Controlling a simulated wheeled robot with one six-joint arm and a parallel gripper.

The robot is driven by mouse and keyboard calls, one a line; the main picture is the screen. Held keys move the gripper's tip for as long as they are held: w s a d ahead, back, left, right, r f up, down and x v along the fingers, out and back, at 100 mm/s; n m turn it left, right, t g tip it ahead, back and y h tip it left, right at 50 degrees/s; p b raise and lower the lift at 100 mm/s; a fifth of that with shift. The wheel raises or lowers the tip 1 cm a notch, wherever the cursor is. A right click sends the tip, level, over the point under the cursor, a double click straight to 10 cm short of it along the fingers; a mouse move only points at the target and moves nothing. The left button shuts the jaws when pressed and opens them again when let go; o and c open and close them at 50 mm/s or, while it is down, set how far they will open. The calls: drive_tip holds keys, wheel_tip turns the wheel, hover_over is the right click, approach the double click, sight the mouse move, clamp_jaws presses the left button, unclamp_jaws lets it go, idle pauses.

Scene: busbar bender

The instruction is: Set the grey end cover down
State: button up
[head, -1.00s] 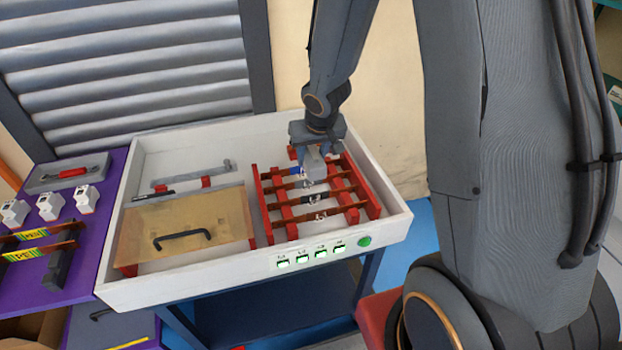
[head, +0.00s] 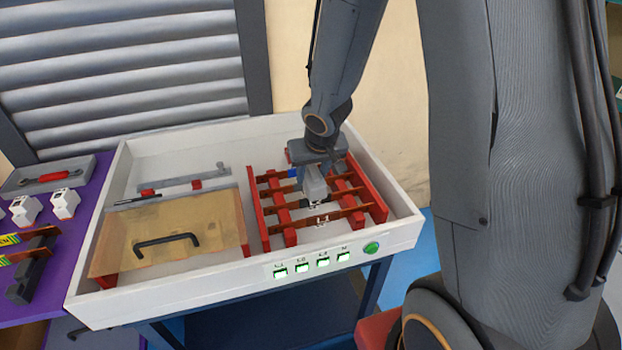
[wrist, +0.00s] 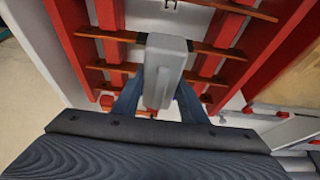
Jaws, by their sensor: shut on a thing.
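My gripper (wrist: 160,98) is shut on the grey end cover (wrist: 165,62), a pale grey block with rounded edges. The cover also shows in the head view (head: 314,183), below my gripper (head: 316,166). It is over the copper bars (head: 347,212) and red supports (head: 257,222) at the right of the white tray (head: 170,302). In the wrist view it overlaps a copper bar (wrist: 215,50). I cannot tell whether it touches the bar. The cover's far side and lower end are partly hidden.
A clear amber cover (head: 200,215) with a black handle (head: 166,242) fills the tray's left part. A grey bar (head: 183,183) lies behind it. Labelled indicators and a green button (head: 372,248) are on the tray's front wall. A purple table (head: 90,225) stands left.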

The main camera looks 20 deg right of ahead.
drive_tip(key=shift+f+b, duration=0.55)
drive_tip(key=shift+b, duration=0.15)
drive_tip(key=o, duration=1.1)
drive_tip(key=shift+c, duration=0.2)
